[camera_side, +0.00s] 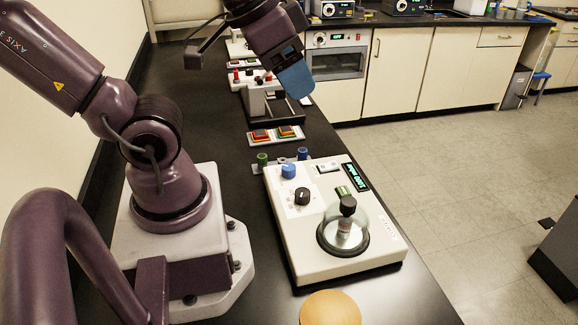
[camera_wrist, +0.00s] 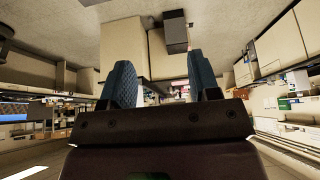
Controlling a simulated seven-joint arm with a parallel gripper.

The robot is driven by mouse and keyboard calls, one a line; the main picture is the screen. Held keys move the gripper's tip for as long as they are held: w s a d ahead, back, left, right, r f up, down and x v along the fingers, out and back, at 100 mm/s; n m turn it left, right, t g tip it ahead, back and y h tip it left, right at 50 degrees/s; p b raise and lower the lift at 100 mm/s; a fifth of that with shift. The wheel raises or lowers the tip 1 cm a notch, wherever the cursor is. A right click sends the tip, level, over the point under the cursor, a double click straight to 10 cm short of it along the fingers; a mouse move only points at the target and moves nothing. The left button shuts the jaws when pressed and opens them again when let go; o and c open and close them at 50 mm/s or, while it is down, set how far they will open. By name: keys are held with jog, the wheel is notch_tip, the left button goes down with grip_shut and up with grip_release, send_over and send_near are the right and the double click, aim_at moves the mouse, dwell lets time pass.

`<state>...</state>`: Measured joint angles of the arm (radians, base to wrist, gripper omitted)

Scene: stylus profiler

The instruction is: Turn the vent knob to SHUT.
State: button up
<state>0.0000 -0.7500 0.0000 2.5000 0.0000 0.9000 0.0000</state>
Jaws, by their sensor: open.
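A cream instrument (camera_side: 285,225) stands on the black bench, right of my arm's base. On its top are a blue knob (camera_side: 288,171) and a black knob (camera_side: 302,196) with a pale dial plate under it. I cannot read the markings, so which one is the vent knob and where it points is unclear. A clear dome (camera_side: 343,236) with a black top sits on a dark ring at the front. My gripper (camera_side: 299,92) is high above the bench, well behind the instrument and touching nothing. In the wrist view its blue fingers (camera_wrist: 163,80) are apart and empty.
A green lit display (camera_side: 355,177) and a green button (camera_side: 344,191) are on the instrument's right. Green and blue cylinders stand behind it. A tray with coloured pads (camera_side: 275,136) lies farther back. A round tan disc (camera_side: 330,308) lies in front.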

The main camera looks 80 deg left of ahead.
jog(key=shift+o, duration=0.3)
jog(key=shift+a, duration=0.1)
jog(key=m+g, duration=0.5)
jog(key=g, duration=0.1)
send_near(289, 167)
notch_tip(289, 167, down, 10)
jog(key=shift+s+r, duration=0.1)
jog(key=shift+s, duration=0.05)
jog(key=c, duration=0.9)
